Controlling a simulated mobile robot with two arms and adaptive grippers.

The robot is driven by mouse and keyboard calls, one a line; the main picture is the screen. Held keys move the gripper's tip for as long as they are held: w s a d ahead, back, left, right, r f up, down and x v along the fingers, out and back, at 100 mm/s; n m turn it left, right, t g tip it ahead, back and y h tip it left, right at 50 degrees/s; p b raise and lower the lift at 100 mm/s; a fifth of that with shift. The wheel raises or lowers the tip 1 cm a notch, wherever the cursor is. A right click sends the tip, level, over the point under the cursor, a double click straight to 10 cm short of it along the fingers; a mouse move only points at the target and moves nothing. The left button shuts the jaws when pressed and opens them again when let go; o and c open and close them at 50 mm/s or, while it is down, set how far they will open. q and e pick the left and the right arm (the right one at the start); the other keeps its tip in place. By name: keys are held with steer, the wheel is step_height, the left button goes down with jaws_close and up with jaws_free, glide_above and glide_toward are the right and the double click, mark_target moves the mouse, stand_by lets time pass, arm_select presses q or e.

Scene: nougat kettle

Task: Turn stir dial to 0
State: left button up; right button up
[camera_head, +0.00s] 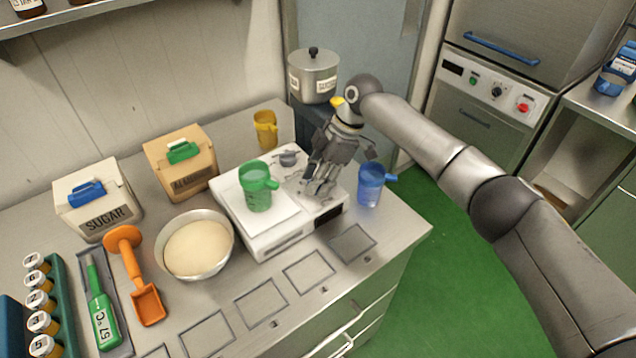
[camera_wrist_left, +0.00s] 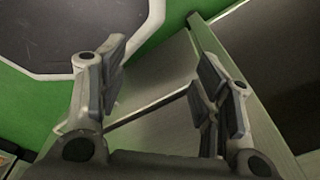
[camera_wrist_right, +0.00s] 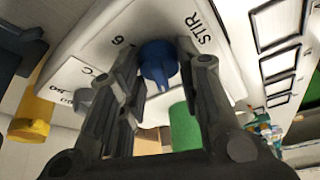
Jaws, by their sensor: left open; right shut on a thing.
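The stir dial (camera_wrist_right: 158,58) is a blue knob on the white appliance (camera_head: 270,233), beside the printed word STIR, in the right wrist view. A printed 6 shows near it. My right gripper (camera_head: 318,188) reaches down over the right end of the appliance and hides the dial in the head view. In the right wrist view its fingers (camera_wrist_right: 160,72) are shut on the dial, one on each side. The dial's exact setting cannot be read. My left gripper (camera_wrist_left: 165,82) is open and empty, seen only in its wrist view, with a counter and green floor beyond it.
A green jug (camera_head: 257,190) stands on the appliance. A blue jug (camera_head: 370,188) stands close to the right of my right gripper. A yellow jug (camera_head: 265,131) and a lidded pot (camera_head: 314,78) are behind. A bowl (camera_head: 196,247) is at the left.

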steer(key=shift+n, duration=0.4)
steer(key=o, duration=1)
steer(key=v, duration=1.2)
steer(key=shift+w, duration=0.2)
steer(key=shift+a, duration=0.2)
